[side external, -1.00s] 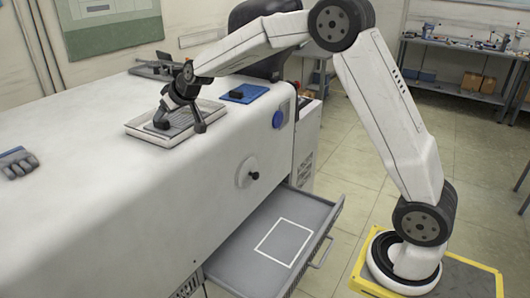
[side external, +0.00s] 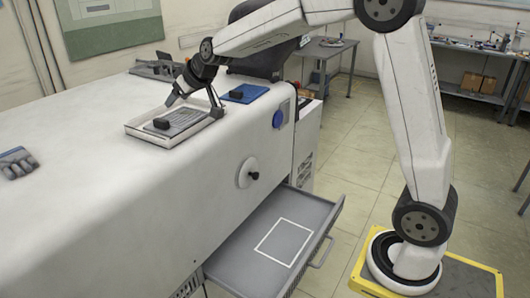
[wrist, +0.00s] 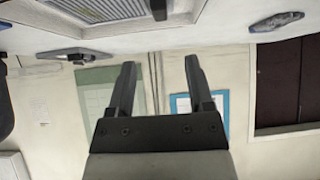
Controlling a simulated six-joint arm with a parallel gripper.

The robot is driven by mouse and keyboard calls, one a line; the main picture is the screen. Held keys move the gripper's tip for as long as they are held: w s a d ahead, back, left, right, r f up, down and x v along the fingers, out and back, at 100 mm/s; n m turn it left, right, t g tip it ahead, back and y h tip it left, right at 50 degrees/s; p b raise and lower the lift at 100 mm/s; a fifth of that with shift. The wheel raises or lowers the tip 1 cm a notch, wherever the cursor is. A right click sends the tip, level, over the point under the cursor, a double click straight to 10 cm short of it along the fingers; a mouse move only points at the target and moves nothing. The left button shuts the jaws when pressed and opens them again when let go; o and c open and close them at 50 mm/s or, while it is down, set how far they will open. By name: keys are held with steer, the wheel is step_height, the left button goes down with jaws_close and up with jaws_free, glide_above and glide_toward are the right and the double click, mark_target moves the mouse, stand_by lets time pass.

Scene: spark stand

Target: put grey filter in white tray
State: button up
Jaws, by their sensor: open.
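The grey filter (side external: 186,119) is a flat ribbed panel with a black block-shaped handle at its left end. It lies inside the white tray (side external: 148,136) on top of the white bench. My gripper (side external: 194,105) is open and empty, above and behind the filter, with its fingers apart. In the wrist view part of the ribbed filter (wrist: 108,8) and its black handle show at the top edge, beyond my open fingers (wrist: 158,62). Nothing is between the fingers.
A blue pad (side external: 258,95) with a black block lies right of the tray. A dark fixture (side external: 158,66) stands behind. A grey glove (side external: 17,162) lies far left. Below, a grey drawer (side external: 240,263) is open and empty, with a white square outline on its floor.

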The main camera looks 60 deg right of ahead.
stand_by(0.4)
steer(key=s+a+f+g, duration=0.1)
steer(key=s+f+g, duration=0.1)
steer(key=s+f, duration=0.4)
steer(key=s+a+f+g, duration=0.1)
steer(key=s+f, duration=0.5)
steer(key=s, duration=0.7)
steer(key=s+a+f+g, duration=0.1)
steer(key=s+f+g, duration=0.2)
steer(key=s+f, duration=0.3)
steer(key=s, duration=0.4)
steer(key=shift+s+f+m+g, duration=0.15)
steer(key=shift+f+m+g, duration=0.15)
steer(key=shift+f+g, duration=0.1)
